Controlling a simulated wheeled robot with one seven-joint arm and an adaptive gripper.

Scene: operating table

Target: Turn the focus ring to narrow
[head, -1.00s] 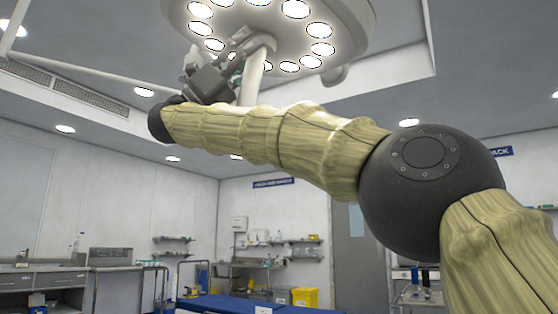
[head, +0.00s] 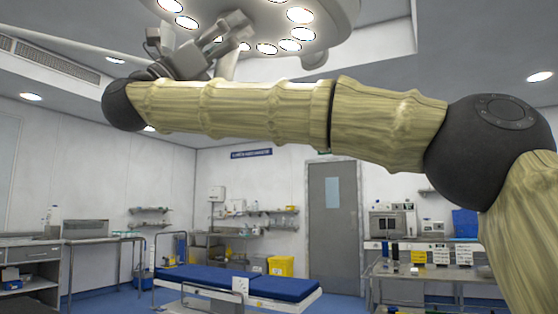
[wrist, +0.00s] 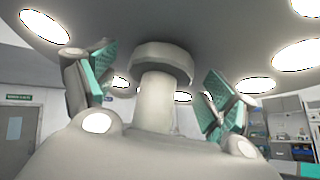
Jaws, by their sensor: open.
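The surgical lamp (head: 345,25) hangs at the top of the head view, and its lit underside fills the top of the wrist view. A grey handle stem (wrist: 157,103) comes down from a wide round collar (wrist: 161,62) under the lamp. The collar looks like the focus ring; no markings on it are readable. My gripper (wrist: 155,85) is open, with a teal-padded finger on each side of the stem and collar and visible gaps to both. In the head view my gripper (head: 232,33) is just below the lamp, partly covering the handle. The stem's lower end is hidden behind the gripper body.
A bed with a blue mattress (head: 235,280) stands below. A bench with equipment (head: 430,265) is at the right and a steel counter (head: 90,240) at the left. The grey door (head: 333,225) is at the back.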

